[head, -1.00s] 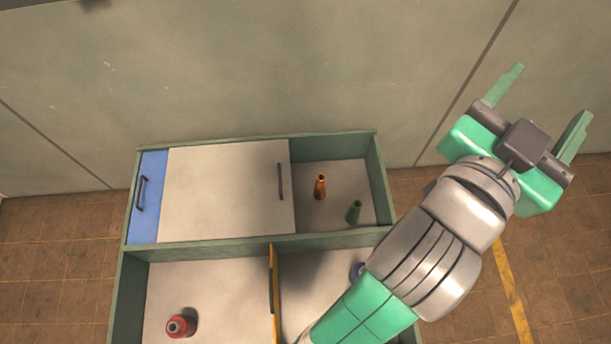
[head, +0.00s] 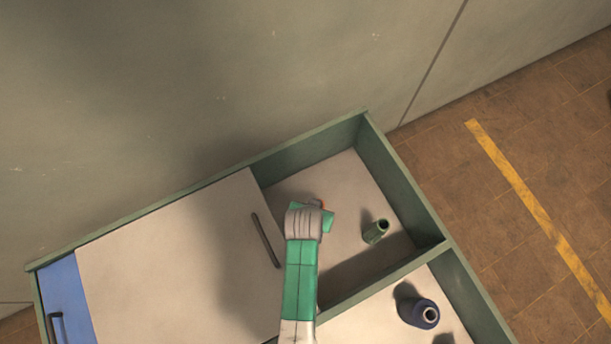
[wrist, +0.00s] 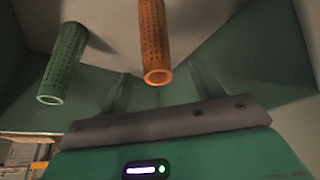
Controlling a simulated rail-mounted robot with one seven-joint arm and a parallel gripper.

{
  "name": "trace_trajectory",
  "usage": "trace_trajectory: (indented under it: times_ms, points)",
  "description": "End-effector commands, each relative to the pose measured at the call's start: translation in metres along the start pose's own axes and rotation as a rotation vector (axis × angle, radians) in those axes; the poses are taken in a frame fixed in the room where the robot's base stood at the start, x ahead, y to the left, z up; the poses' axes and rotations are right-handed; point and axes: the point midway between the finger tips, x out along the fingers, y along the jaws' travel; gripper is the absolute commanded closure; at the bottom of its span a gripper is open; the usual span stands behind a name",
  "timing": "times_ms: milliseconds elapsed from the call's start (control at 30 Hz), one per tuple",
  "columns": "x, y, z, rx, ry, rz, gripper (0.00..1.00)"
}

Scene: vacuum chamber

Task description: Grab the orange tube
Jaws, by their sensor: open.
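The orange tube (wrist: 153,38) is perforated, with an open end facing my wrist camera. In the head view only a small orange bit (head: 322,203) shows past my arm. My gripper (wrist: 160,76) is open, its two green fingers on either side of the tube's near end in the wrist view. The tube is not gripped, and I cannot tell how deep it sits between the fingers. The green tube (wrist: 64,62) stands to the left in the wrist view, outside the fingers; in the head view it (head: 376,231) is right of my arm.
Both tubes are in the open compartment of a green-walled cabinet (head: 400,185). A pale sliding panel (head: 170,265) with a dark handle (head: 266,240) lies to its left. A dark blue bottle-like object (head: 418,312) stands in the front compartment.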

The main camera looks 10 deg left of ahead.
Motion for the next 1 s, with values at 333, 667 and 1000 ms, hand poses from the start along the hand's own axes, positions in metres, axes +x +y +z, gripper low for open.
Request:
trace_trajectory:
  times_ms: [333,667,1000]
  points:
    - [0.028,0.000,-0.003,0.000,0.004,-0.001,0.34]
    - [0.077,0.002,-0.007,0.000,0.003,-0.001,0.34]
    - [0.075,0.002,-0.009,0.000,0.004,-0.001,0.56]
